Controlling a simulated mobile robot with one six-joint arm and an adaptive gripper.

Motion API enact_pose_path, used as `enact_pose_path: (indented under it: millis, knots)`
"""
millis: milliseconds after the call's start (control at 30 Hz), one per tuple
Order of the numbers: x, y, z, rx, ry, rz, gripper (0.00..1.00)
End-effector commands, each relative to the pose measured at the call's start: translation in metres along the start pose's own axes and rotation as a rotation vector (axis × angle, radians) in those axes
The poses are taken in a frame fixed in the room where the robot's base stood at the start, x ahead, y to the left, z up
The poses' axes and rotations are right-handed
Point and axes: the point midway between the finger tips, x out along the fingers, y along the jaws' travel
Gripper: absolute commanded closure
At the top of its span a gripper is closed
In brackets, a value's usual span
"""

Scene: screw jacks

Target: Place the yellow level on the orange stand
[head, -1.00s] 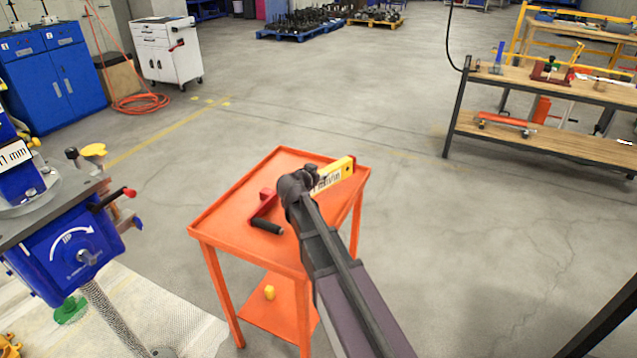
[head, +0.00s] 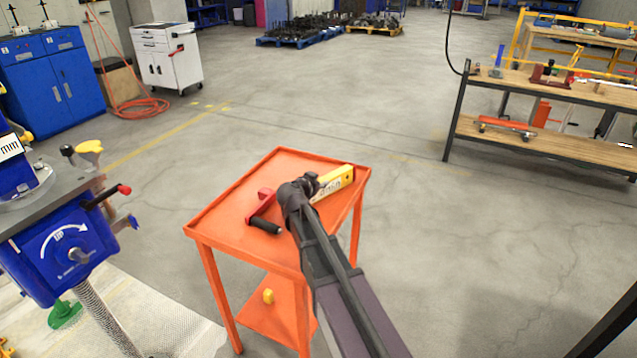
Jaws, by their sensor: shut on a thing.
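The yellow level (head: 341,181) is over the right back part of the orange stand's top, tilted in the picture with its far end toward the stand's right edge. My gripper (head: 309,183) is shut on its near end; the fingers are mostly hidden behind my own wrist. The level looks very low over the top or touching it; I cannot tell which. The orange stand (head: 222,222) has a rimmed tray top and a lower shelf.
A red crank with a black handle (head: 264,225) lies on the stand's top, left of my gripper. A blue screw jack machine (head: 65,250) stands at left, a wooden workbench (head: 560,140) at right. Floor behind the stand is clear.

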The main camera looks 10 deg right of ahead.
Motion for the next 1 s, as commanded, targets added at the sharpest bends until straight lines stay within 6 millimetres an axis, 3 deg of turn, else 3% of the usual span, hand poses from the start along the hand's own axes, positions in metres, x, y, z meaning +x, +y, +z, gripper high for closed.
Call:
enact_pose_path:
  millis: [133, 167, 267, 833, 1000]
  knots:
    - [0.001, 0.0, 0.002, -0.001, 0.001, 0.0, 1.0]
    - [0.001, 0.0, 0.002, 0.0, 0.0, 0.0, 0.48]
    - [0.001, 0.0, 0.001, 0.0, 0.0, 0.0, 0.18]
    - [-0.002, -0.001, -0.001, 0.0, 0.0, -0.001, 0.16]
    - [-0.016, 0.0, -0.001, -0.001, 0.0, -0.002, 0.16]
